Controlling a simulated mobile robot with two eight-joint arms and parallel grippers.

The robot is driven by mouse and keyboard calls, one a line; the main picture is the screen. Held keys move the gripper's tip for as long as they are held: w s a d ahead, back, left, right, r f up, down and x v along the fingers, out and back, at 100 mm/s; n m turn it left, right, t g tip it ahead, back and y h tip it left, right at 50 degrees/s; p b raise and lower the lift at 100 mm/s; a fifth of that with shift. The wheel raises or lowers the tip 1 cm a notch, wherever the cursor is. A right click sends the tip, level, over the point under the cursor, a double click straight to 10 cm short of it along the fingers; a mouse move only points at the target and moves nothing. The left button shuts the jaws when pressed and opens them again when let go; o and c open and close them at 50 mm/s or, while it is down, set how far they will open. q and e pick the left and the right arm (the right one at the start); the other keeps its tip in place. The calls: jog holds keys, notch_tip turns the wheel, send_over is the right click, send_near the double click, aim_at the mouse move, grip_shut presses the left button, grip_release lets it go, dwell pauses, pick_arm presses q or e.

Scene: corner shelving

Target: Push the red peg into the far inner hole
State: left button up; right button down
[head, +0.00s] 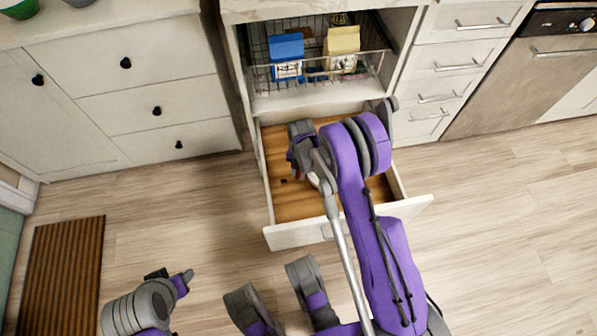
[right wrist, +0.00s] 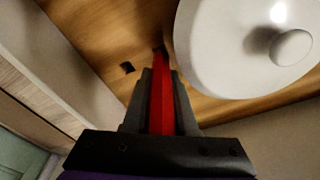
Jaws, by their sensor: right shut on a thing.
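The red peg (right wrist: 161,100) is held between the two dark fingers of my right gripper (right wrist: 160,84) in the right wrist view. Its far end points at a dark spot (right wrist: 158,48) on the wooden drawer floor, probably a hole. Whether the tip is in that hole cannot be told. A square dark hole (right wrist: 127,67) lies open to the left. In the head view my right arm reaches into the open drawer (head: 292,208) and hides most of the peg; a small dark hole (head: 283,181) shows there. My left gripper (head: 173,275) is over the floor, its jaws unclear.
A white round object with a knob (right wrist: 290,48) sits close to the right of the peg. Above the drawer, a wire basket (head: 262,85) holds a blue carton (head: 287,50) and a yellow carton (head: 342,42). A brown striped mat (head: 58,275) lies at left.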

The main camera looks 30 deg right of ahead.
jog(key=shift+f+b, duration=0.7)
jog(key=shift+f, duration=0.3)
jog(key=c, duration=0.6)
grip_release()
jog(key=shift+r, duration=0.15)
